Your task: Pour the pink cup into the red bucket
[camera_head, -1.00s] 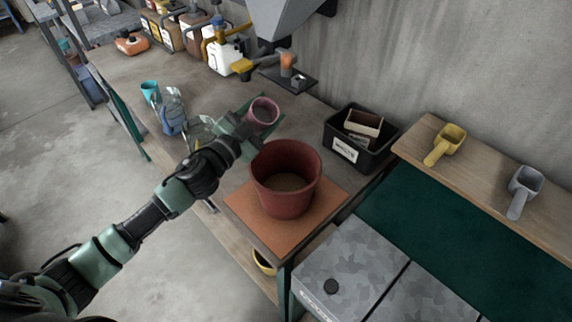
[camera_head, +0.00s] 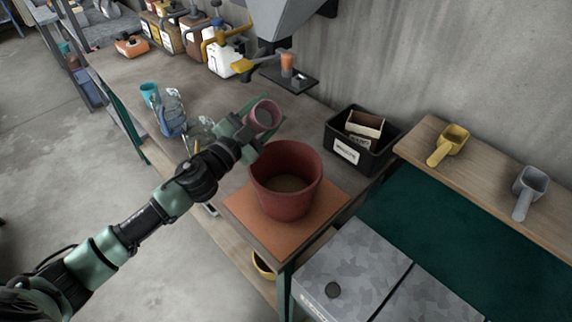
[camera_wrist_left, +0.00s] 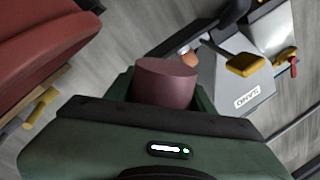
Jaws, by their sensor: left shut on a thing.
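The pink cup (camera_head: 264,114) is held in my left gripper (camera_head: 250,128), above and just behind the left side of the red bucket. Its open mouth faces the head camera and I cannot make out its contents. In the left wrist view the pink cup (camera_wrist_left: 166,82) sits between the green jaws. The red bucket (camera_head: 286,190) stands upright on an orange-brown mat (camera_head: 262,228) near the table corner, with some brownish material in its bottom. The red bucket (camera_wrist_left: 50,35) also shows at the upper left of the left wrist view. My right gripper is not in view.
A black bin (camera_head: 345,157) stands right of the bucket. A yellow scoop (camera_head: 449,146) and a grey scoop (camera_head: 530,190) lie on a wooden shelf. A teal cup (camera_head: 150,92), a clear jug and several bottles stand farther back.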

